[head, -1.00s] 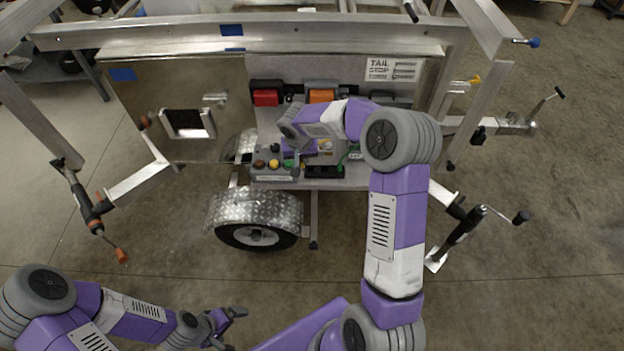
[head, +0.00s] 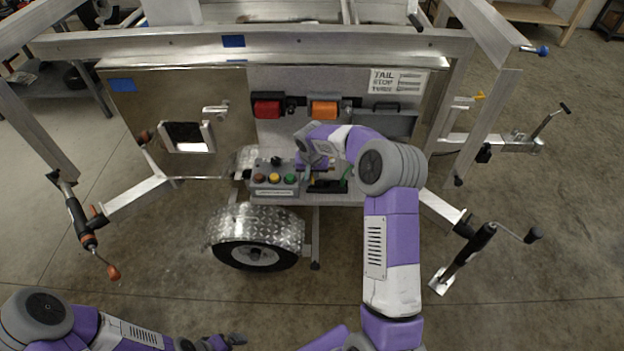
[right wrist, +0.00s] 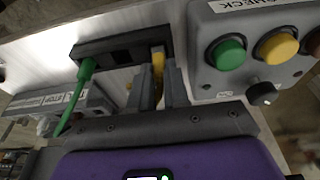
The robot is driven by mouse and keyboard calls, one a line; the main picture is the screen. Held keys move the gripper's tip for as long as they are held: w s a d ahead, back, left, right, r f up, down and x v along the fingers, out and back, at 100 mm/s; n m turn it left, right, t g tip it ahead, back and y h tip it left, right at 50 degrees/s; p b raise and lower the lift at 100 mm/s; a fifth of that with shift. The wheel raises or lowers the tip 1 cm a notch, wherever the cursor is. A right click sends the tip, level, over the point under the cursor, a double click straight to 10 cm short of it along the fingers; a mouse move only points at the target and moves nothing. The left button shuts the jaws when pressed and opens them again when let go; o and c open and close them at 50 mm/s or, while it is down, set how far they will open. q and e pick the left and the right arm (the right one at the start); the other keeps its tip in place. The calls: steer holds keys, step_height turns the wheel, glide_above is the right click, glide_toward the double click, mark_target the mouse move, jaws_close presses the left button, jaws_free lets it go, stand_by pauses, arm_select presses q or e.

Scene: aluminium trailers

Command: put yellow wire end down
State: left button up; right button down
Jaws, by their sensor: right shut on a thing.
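The yellow wire end (right wrist: 158,63) is in the right wrist view, at the right end of a black socket block (right wrist: 120,52). I cannot tell whether it sits in a slot or only touches the block. My right gripper (right wrist: 163,80) is shut on the yellow wire, its fingers just in front of the block. In the head view, the right gripper (head: 314,172) is over the trailer's shelf beside the button box, and the wire is mostly hidden. My left gripper (head: 228,342) is at the bottom edge, away from the trailer; its fingers are too small to judge.
A green wire (right wrist: 84,82) is plugged into the block's left part. The grey button box (head: 273,182) with several coloured buttons stands beside the block. Red (head: 267,109) and orange (head: 324,109) lamps are on the panel behind. A wheel fender (head: 257,224) lies below the shelf.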

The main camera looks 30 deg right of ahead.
steer(key=shift+x, duration=0.85)
steer(key=shift+s+a, duration=0.1)
steer(key=shift+s, duration=0.05)
steer(key=c, duration=1.5)
jaws_free()
steer(key=shift+f, duration=0.15)
steer(key=o, duration=0.4)
